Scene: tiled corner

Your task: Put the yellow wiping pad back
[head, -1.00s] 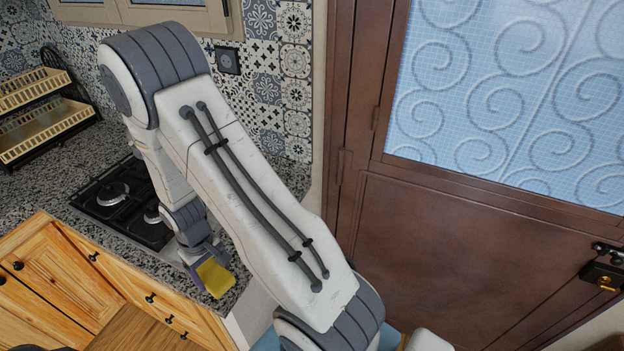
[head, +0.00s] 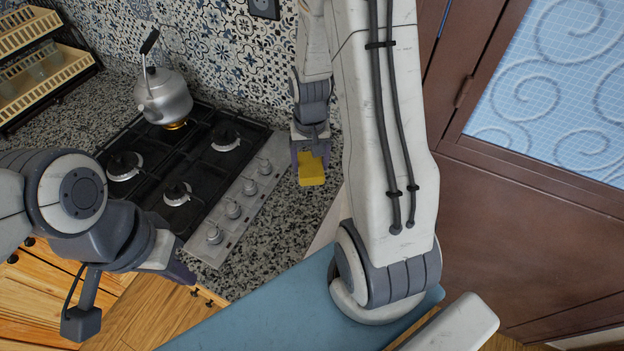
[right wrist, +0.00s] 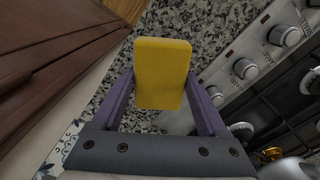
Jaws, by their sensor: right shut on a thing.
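The yellow wiping pad (head: 311,170) is held in my right gripper (head: 311,155), over the granite counter just right of the gas hob. In the right wrist view the yellow pad (right wrist: 162,72) stands out between the two purple fingers of my right gripper (right wrist: 165,95), which is shut on it. Speckled counter shows around the pad; whether the pad touches it I cannot tell. My left gripper (head: 178,268) is at the left, low in front of the hob and the counter's front edge. Its fingers are too indistinct to tell whether they are open.
The gas hob (head: 185,170) has its knobs along the side nearest the pad. A kettle (head: 163,96) sits on its far burner, above an orange glow. A dish rack (head: 40,65) stands at the far left. The tiled wall (head: 225,50) and brown door (head: 530,240) bound the corner.

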